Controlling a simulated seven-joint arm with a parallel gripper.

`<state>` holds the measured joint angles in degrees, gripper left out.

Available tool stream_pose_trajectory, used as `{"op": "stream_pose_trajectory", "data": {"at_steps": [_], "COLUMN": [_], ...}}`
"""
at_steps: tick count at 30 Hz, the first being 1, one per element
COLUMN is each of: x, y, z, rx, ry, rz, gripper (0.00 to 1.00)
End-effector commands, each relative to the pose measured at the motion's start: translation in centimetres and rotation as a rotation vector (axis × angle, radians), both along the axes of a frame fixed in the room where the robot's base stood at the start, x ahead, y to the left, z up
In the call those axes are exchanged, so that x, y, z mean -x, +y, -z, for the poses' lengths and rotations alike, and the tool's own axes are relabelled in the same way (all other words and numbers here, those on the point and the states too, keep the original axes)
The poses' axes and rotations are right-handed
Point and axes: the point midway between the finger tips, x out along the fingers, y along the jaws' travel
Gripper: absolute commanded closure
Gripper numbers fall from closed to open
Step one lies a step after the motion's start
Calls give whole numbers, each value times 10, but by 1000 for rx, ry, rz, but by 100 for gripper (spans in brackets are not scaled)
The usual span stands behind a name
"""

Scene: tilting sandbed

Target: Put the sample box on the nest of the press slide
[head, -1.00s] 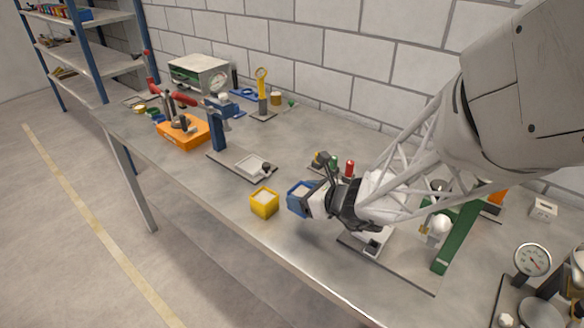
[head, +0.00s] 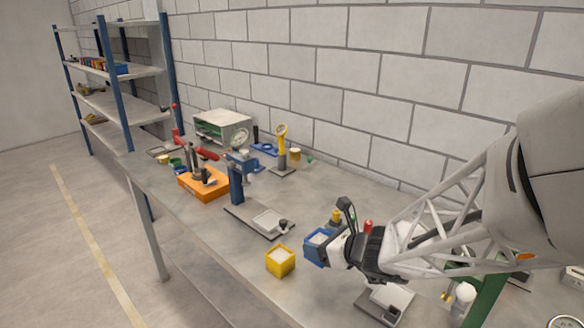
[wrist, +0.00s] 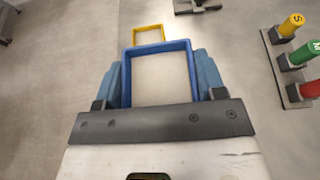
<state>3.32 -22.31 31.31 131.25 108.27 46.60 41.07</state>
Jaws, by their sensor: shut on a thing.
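My gripper (wrist: 161,80) is shut on a blue open-topped box (head: 317,249) with pale contents; the blue box (wrist: 163,48) fills the jaws in the wrist view. In the head view it is right of a yellow box (head: 281,262) with similar pale contents, which stands on the bench near its front edge. A press with a blue column (head: 237,184) and a dial stands left of my gripper. On its base plate a pale, shallow tray-like nest (head: 268,221) with a dark knob beside it looks empty. A second pale tray (head: 389,299) lies below my wrist, by a green column (head: 487,298).
Yellow, green and red lettered pegs (wrist: 302,56) stand close to the right of the held box. An orange block (head: 203,184), a yellow-topped stand (head: 281,148) and a grey instrument case (head: 222,127) occupy the far bench. Bare bench (head: 235,242) lies left of the yellow box.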

Motion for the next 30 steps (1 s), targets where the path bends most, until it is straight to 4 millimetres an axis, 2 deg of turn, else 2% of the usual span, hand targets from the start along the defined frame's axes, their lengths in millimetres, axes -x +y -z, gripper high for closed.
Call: {"op": "stream_pose_trajectory", "data": {"at_steps": [5,11,17,30], "x": [-4,-26,-67,-171], "y": [-1,-5,-14,-39], "z": [-1,-4,-10,-24], "rx": [0,0,-1,-1], "ry": [0,-2,-3,-3], "rz": [7,40,105,303], "gripper": [67,67,67,67]}}
